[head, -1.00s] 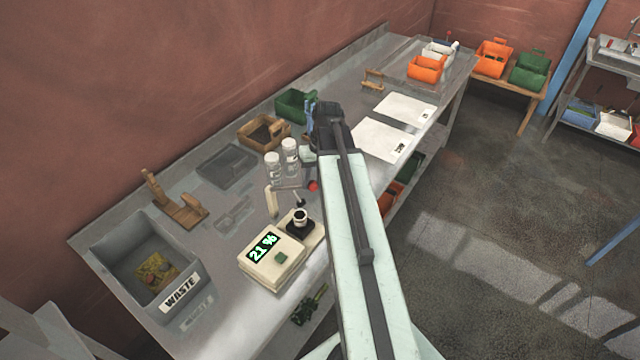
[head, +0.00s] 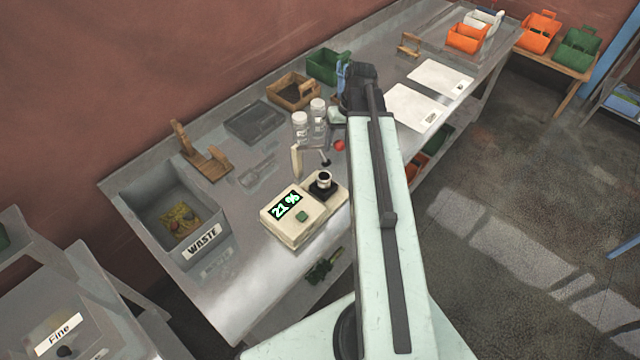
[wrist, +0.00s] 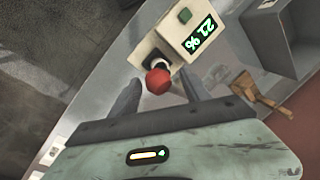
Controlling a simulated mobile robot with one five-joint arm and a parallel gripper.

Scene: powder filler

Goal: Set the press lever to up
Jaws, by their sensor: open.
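The powder filler (head: 291,222) is a cream machine on the bench with a green "21 %" display and a green button. It also shows at the top of the wrist view (wrist: 160,42). A red ball knob (head: 339,145), apparently the press lever's end, shows beside my arm. In the wrist view the red knob (wrist: 158,82) lies between the fingers of my gripper (wrist: 161,88). The gripper is open, and I see no clear contact. In the head view my arm hides most of the gripper. I cannot tell the lever's angle.
Two clear jars (head: 301,127) stand behind the filler. A grey waste bin (head: 137,205) and a wooden stand (head: 205,163) are to the left. Wooden (head: 284,97) and green (head: 322,68) bins stand along the back. White sheets (head: 412,108) lie to the right.

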